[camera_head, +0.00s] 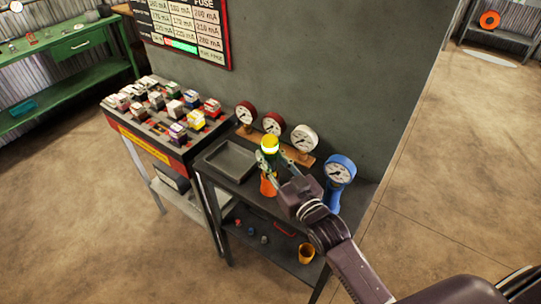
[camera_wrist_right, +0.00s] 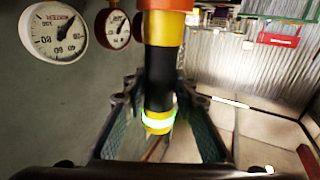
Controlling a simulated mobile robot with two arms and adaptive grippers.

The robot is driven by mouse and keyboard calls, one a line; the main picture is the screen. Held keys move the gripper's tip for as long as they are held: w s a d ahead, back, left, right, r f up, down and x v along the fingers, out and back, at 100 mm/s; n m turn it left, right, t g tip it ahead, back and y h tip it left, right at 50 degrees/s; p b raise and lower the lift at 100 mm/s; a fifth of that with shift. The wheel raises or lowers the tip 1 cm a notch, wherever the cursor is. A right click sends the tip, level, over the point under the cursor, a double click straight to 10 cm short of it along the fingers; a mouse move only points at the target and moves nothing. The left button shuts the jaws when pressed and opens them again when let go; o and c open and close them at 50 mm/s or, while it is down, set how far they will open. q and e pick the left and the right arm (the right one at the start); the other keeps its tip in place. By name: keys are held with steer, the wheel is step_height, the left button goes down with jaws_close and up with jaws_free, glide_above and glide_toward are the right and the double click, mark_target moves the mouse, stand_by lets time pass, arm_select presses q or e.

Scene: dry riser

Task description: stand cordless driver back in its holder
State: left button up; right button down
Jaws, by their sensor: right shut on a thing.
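The cordless driver (camera_head: 270,143) is upright, with a yellow top, a bright glowing ring and a black middle. My right gripper (camera_head: 283,161) is shut around it above the dark stand. In the right wrist view, the driver's black shaft (camera_wrist_right: 160,62) runs between the fingers of the right gripper (camera_wrist_right: 160,112). An orange part (camera_head: 268,186) is directly below the driver; I cannot tell whether it is the driver's lower end or a holder. No separate holder is clearly seen. My left gripper is not in view.
A grey tray (camera_head: 230,160) lies left on the stand's top (camera_head: 250,187). A blue gauge (camera_head: 340,171) stands close right of my gripper. Several gauges on a wooden rail (camera_head: 293,153) line the wall behind.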

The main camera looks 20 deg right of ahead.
steer(key=shift+f+b, duration=0.3)
steer(key=shift+f, duration=0.2)
steer(key=c, duration=1.5)
jaws_free()
steer(key=shift+f, duration=0.15)
steer(key=shift+s, duration=0.15)
